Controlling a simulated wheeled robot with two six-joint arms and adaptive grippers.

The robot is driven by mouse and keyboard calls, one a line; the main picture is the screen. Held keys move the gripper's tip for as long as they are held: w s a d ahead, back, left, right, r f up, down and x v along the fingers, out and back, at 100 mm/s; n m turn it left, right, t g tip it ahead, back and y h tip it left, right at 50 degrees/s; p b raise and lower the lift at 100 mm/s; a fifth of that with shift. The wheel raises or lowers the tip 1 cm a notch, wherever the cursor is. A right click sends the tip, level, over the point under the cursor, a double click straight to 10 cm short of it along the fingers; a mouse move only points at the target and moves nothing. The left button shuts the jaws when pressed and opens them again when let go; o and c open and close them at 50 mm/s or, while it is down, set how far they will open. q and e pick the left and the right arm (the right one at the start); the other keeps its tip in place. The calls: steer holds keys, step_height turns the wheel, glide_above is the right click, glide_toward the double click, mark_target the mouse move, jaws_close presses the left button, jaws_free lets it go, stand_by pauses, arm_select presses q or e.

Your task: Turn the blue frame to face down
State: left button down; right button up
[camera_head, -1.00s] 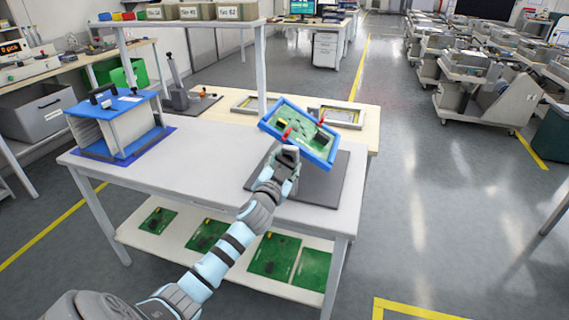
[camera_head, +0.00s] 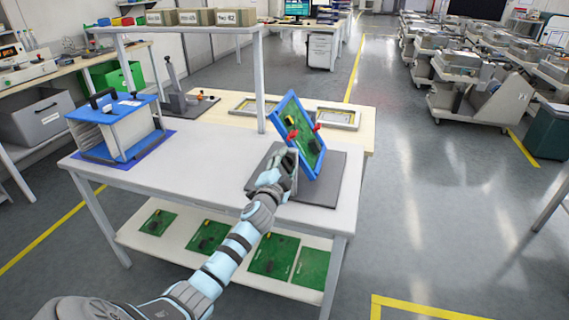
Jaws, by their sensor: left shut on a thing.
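The blue frame (camera_head: 318,165) holds a green circuit board (camera_head: 300,131) with red clips and a dark part on it. It stands steeply tilted above the dark grey mat (camera_head: 325,190) at the right end of the white table. The board's face with the red clips is turned toward the left and toward me. My left gripper (camera_head: 288,165) is shut on the frame at its lower left side. The fingertips are partly hidden against the frame. My right gripper is not in view.
A blue and white rack (camera_head: 118,128) stands on a blue mat at the table's left. The white tabletop (camera_head: 205,165) between is clear. A shelf post (camera_head: 260,85) rises close behind the frame. Two flat frames (camera_head: 338,117) lie behind. Green boards lie on the lower shelf.

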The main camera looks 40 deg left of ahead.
arm_select(q)
steer(key=shift+r+m+p, duration=0.1)
steer(key=shift+m+p, duration=0.8)
steer(key=shift+m, duration=2)
steer(key=shift+m+p, duration=0.85)
steer(key=shift+m, duration=2.45)
steer(key=shift+m+p, duration=0.6)
steer(key=shift+m, duration=2.5)
steer(key=shift+m+p, duration=0.45)
steer(key=shift+m, duration=2.65)
steer(key=c, duration=0.7)
jaws_free()
steer(key=v, duration=1.2)
